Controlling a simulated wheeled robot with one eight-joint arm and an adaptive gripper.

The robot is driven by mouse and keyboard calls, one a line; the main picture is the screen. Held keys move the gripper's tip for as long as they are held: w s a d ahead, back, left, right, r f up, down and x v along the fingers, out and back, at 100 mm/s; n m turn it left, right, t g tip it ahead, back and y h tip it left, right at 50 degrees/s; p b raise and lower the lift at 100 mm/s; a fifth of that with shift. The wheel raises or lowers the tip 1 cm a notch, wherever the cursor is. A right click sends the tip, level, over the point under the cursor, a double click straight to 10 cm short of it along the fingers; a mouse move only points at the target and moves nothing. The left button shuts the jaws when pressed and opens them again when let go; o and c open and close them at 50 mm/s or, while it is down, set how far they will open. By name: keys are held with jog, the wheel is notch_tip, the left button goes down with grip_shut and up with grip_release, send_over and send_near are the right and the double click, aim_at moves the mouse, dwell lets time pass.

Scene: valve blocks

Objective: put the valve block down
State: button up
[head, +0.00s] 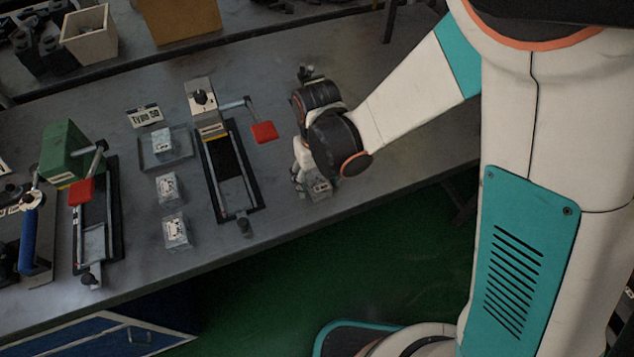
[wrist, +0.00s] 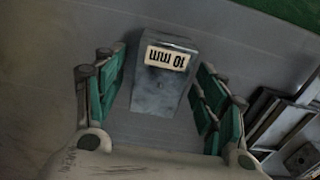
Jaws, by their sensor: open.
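A grey block with a white "10 mm" label (wrist: 166,85) stands on the bench between my gripper's fingers in the wrist view. In the head view this labelled block (head: 321,187) sits near the bench's front edge. My gripper (wrist: 162,78) is open, with a gap between each green finger pad and the block. In the head view my gripper (head: 303,178) is low over the bench and partly hidden by my wrist. Silver valve blocks stand left of the middle fixture: one (head: 162,139) in a shallow tray (head: 182,157), one below it (head: 168,188), and one nearest the front (head: 176,232).
A clamp fixture with a red handle (head: 264,131) stands left of my gripper; its rails (wrist: 285,125) show at right in the wrist view. A second fixture with a green block (head: 70,152) is farther left. A "Type 50" sign (head: 145,116) stands behind the tray. Bench behind my gripper is clear.

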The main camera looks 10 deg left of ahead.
jog(key=shift+r, duration=0.1)
grip_shut()
jog(key=shift+r, duration=0.1)
